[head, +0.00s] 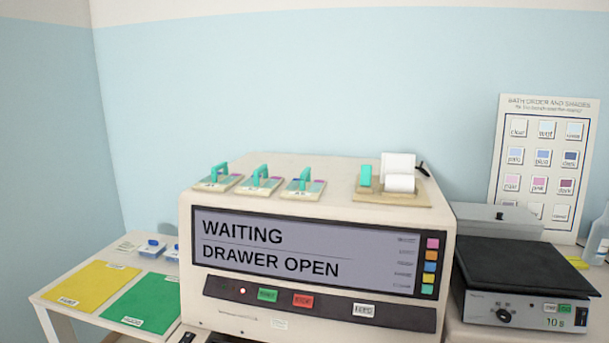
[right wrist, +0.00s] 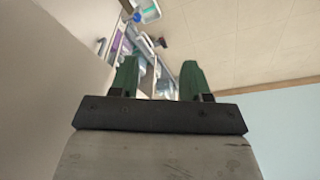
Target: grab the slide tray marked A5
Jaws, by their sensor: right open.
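Three slide trays with teal handles stand in a row on top of the staining machine: a left one (head: 218,181), a middle one (head: 260,183) and a right one (head: 302,187). Their labels are too small to read, so I cannot tell which is marked A5. The machine's screen (head: 310,250) reads "WAITING" and "DRAWER OPEN". My right gripper (right wrist: 160,78) shows in the right wrist view with its two green fingers apart and nothing between them. Neither gripper shows in the head view.
A printer with a paper roll (head: 400,184) sits at the machine's top right. A side table at left bears a yellow mat (head: 92,285), a green mat (head: 142,304) and small blue-handled items (head: 151,249). A black-topped hot plate (head: 520,268) stands at right.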

